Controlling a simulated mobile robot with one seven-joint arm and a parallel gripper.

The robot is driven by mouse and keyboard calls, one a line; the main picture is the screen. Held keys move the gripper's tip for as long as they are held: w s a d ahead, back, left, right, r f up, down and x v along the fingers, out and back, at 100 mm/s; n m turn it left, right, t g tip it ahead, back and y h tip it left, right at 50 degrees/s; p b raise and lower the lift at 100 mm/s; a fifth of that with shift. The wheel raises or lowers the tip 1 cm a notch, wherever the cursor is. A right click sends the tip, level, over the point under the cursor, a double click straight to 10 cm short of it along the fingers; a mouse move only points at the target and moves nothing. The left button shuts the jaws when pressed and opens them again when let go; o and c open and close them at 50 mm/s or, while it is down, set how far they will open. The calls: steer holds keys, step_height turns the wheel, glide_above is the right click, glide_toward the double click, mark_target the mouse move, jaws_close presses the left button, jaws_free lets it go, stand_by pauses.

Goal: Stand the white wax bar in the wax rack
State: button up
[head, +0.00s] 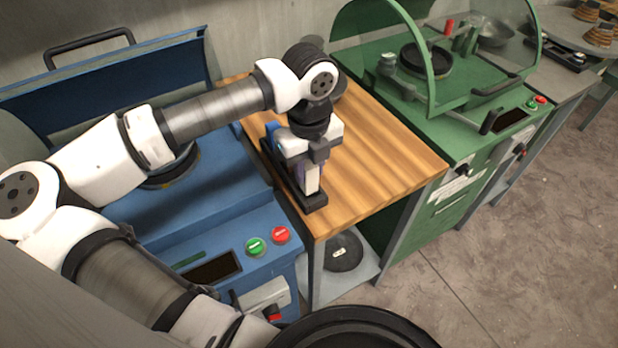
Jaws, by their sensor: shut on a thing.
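The wax rack (315,201) is a long, narrow black holder along the left edge of the wooden table. A blue wax bar (272,133) stands at its far end, and a purple piece shows partly behind my gripper. My gripper (313,160) points down over the near half of the rack and is shut on the white wax bar (312,181). The bar is upright, with its lower end at the near end of the rack. I cannot tell whether it is seated in a slot or just above it. My gripper hides the rack's middle.
The wooden table (385,155) is clear to the right of the rack. A blue machine (225,225) with green and red buttons adjoins it on the left. A green machine (455,105) with a clear hood stands on the right. A black disc (343,252) lies on the shelf below.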

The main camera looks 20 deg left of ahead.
mark_target(309, 177)
steer(key=shift+f, duration=1.25)
steer(key=shift+f+b, duration=0.25)
steer(key=shift+b, duration=0.3)
steer(key=o, duration=1)
steer(key=shift+r, duration=0.1)
steer(key=shift+o, duration=0.2)
steer(key=shift+r, duration=0.15)
steer(key=shift+r+p, duration=0.2)
steer(key=shift+p, duration=0.3)
step_height(309, 177, up, 12)
steer(key=shift+f+b, duration=0.15)
steer(key=shift+b, duration=1.05)
